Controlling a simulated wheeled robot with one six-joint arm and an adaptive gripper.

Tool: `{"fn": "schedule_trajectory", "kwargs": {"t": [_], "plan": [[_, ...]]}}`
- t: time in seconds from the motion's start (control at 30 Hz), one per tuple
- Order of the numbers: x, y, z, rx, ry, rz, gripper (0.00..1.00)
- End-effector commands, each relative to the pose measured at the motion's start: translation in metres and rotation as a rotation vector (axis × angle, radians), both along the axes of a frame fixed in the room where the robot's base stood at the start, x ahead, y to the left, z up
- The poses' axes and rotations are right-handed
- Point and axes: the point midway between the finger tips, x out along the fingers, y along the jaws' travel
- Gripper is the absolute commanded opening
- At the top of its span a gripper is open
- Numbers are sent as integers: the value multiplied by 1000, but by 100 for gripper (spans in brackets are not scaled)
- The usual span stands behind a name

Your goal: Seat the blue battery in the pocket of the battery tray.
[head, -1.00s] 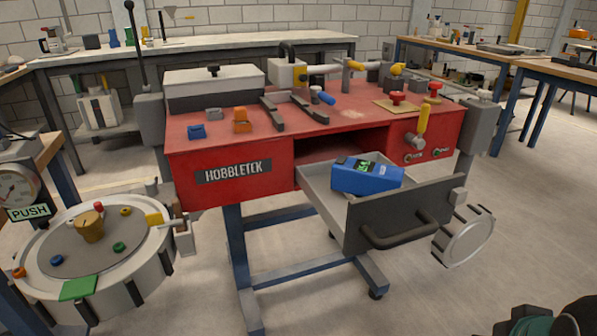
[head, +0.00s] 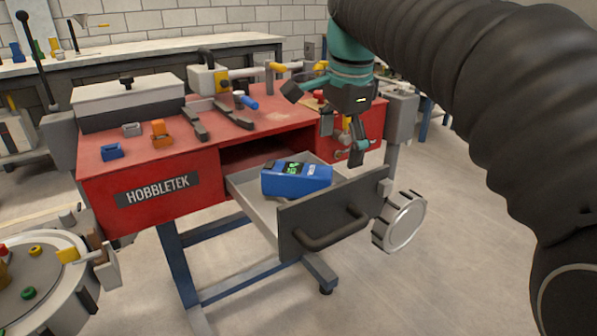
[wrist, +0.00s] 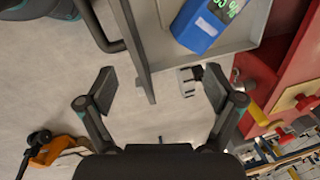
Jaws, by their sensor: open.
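The blue battery (head: 297,182), with a lit green display, lies on its side in an open grey drawer (head: 335,217) of the red bench. Its near end (wrist: 199,35) shows at the top of the wrist view, beyond the drawer's front wall (wrist: 131,45). My gripper (head: 325,123) is open and empty, with its fingers apart, above and to the right of the battery in the head view.
The red bench (head: 200,182) carries a grey lidded box (head: 128,98), dark rails (head: 232,115), and small orange (head: 160,134) and blue (head: 112,151) blocks. A round handwheel (head: 400,222) stands right of the drawer. A round table (head: 50,285) is at lower left. The floor at right is clear.

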Motion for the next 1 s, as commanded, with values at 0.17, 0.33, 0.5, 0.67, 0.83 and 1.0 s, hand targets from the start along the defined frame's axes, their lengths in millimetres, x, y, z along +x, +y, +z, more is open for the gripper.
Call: {"fn": "schedule_trajectory", "kwargs": {"t": [0.17,0.33,0.5,0.67,0.83,1.0], "plan": [[44,35,15,22,86,-273,92],[67,60,20,22,141,-482,92],[77,73,20,18,167,-596,92],[78,76,13,16,173,-624,92],[77,75,-8,16,173,-623,92],[78,75,-42,15,173,-622,92]]}}
